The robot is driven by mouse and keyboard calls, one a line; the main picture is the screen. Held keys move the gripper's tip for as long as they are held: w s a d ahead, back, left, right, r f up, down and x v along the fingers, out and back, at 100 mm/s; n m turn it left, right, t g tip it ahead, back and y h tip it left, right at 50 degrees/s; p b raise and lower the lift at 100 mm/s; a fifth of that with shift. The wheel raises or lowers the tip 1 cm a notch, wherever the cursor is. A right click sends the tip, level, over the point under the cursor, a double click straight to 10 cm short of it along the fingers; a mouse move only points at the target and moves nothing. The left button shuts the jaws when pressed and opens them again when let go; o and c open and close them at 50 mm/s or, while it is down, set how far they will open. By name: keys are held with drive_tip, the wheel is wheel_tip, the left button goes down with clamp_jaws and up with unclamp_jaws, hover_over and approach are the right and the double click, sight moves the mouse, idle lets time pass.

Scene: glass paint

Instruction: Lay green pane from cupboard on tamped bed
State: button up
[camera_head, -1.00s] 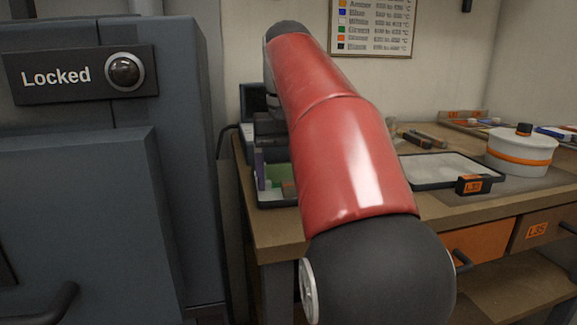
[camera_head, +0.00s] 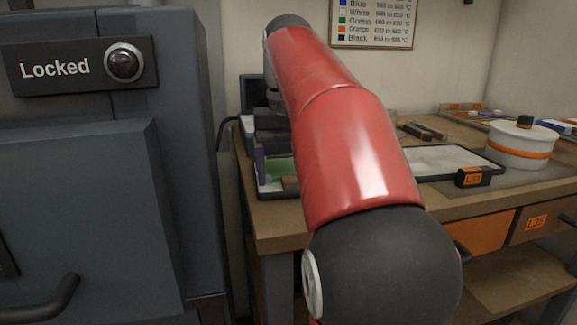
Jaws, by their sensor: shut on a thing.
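A green flat piece (camera_head: 279,169) lies in a small dark-rimmed tray (camera_head: 277,195) at the bench's left end; I cannot tell whether it is the green pane. A shallow dark-rimmed tray with a pale, flat fill (camera_head: 440,160) lies farther right, partly behind my arm; it may be the tamped bed. My red arm crosses the middle of the view and hides part of the bench. My gripper is not in view, nor is anything it holds. No cupboard can be made out for certain.
A big grey cabinet marked "Locked" (camera_head: 85,200) fills the left side. A white jar with an orange band (camera_head: 521,146) and a black block with an orange label (camera_head: 473,177) stand on the wooden bench (camera_head: 400,213). A colour chart (camera_head: 372,22) hangs behind.

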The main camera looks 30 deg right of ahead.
drive_tip(key=o, duration=1)
drive_tip(key=shift+o, duration=0.2)
